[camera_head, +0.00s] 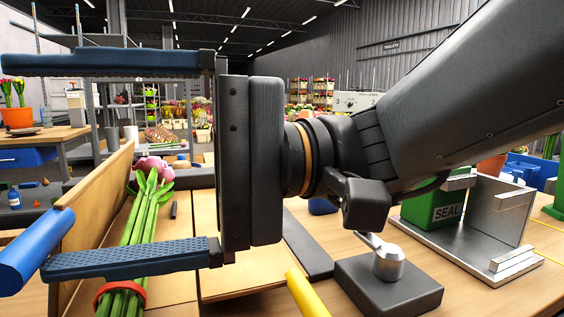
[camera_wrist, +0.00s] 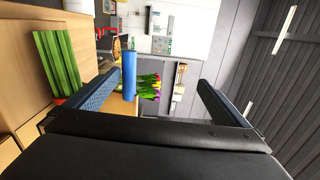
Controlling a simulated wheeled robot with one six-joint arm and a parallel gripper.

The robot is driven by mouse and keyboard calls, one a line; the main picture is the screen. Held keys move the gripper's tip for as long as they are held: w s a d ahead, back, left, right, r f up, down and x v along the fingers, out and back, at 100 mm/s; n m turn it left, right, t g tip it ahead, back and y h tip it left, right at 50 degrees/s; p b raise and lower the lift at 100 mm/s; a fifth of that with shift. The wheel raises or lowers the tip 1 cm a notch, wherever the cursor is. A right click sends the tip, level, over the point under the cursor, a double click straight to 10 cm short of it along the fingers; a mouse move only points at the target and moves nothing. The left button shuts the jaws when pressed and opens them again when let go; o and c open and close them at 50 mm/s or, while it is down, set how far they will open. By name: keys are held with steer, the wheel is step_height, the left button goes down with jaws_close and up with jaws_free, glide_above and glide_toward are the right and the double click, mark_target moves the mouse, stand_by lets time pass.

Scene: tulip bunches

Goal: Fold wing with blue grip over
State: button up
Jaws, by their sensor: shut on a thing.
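The wing is a tan panel (camera_head: 92,206) standing tilted up at the left of the tulip bunch, with a blue cylindrical grip (camera_head: 35,252) at its near end. The grip also shows between the fingers, nearer the left one, in the wrist view (camera_wrist: 129,76). My gripper (camera_head: 48,165) has its two dark blue fingers wide apart, one high and one low, and I see nothing spanning them. The lower fingertip overlaps the blue grip in the head view; I cannot tell whether they touch. The pink tulip bunch (camera_head: 146,215) lies beside the wing, a red band (camera_head: 120,297) round its stems, partly behind the lower finger.
A yellow grip (camera_head: 305,292) is at the front, right of the bunch. A dark block with a metal knob (camera_head: 388,262) and a green SEAL box (camera_head: 432,208) stand at the right. An orange pot of tulips (camera_head: 17,116) is at the far left.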

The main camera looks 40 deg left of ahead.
steer(key=d, duration=0.1)
steer(key=w+d+r, duration=0.1)
steer(key=shift+w+d, duration=0.15)
steer(key=shift+d, duration=0.15)
steer(key=c, duration=1.2)
steer(key=shift+o, duration=0.2)
steer(key=shift+w+d+f+b, duration=0.25)
steer(key=shift+w+f+b, duration=0.25)
steer(key=shift+w, duration=0.25)
steer(key=shift+w+d+f+b, duration=0.3)
steer(key=shift+w+f+b, duration=0.15)
steer(key=shift+w+f, duration=0.25)
steer(key=shift+w+d+f+b, duration=0.25)
steer(key=shift+w+f+b, duration=0.2)
steer(key=shift+w, duration=0.35)
